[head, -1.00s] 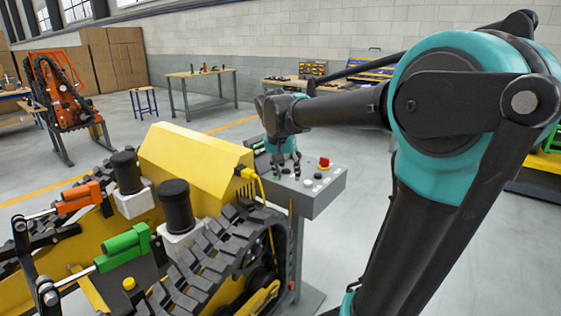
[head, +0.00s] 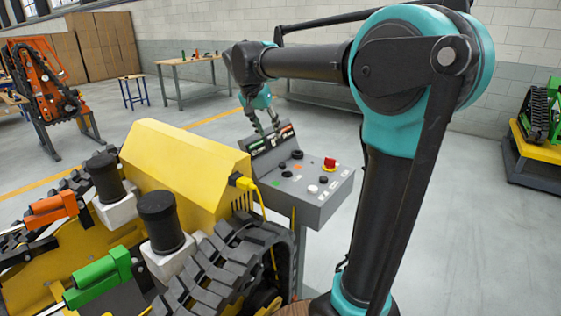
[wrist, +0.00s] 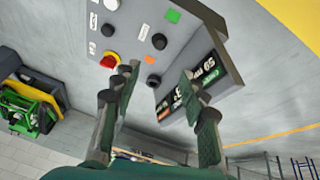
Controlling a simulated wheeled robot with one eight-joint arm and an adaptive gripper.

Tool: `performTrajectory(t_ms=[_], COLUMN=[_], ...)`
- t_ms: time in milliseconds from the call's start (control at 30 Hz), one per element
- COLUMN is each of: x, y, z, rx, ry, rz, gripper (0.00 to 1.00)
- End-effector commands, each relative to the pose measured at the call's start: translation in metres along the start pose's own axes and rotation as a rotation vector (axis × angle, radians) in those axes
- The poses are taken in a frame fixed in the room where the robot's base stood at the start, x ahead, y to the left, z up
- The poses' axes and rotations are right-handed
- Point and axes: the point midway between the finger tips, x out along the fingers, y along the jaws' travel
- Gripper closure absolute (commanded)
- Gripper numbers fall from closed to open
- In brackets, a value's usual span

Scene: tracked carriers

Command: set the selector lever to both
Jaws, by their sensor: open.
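The grey control console (head: 322,208) stands beside the yellow tracked carrier (head: 185,170), with its top face visible. Its upright back board (head: 270,142) carries green, dark and red labels, seen close in the wrist view (wrist: 222,65). Several black controls sit on the top; one black knob (head: 297,154) is near the board. I cannot tell for certain which control is the selector lever. My gripper (head: 268,128) is open and empty, just above the board. In the wrist view its fingers (wrist: 158,80) frame a black knob (wrist: 153,80), apparently without contact; depth is unclear.
A red emergency button (head: 330,163) rises from the console's right part. A yellow cable (head: 262,205) runs between carrier and console. A green tracked machine (head: 540,110) stands on a platform at right. The floor right of the console is clear.

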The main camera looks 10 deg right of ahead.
Motion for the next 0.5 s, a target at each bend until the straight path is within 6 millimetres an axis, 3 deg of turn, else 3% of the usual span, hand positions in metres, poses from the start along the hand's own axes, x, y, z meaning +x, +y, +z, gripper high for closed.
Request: performTrajectory(t_ms=[500], x=[0.100], y=[0.001], z=[-0.001], rx=[0.002], ry=[0.000], rz=[0.001], gripper=[0.57])
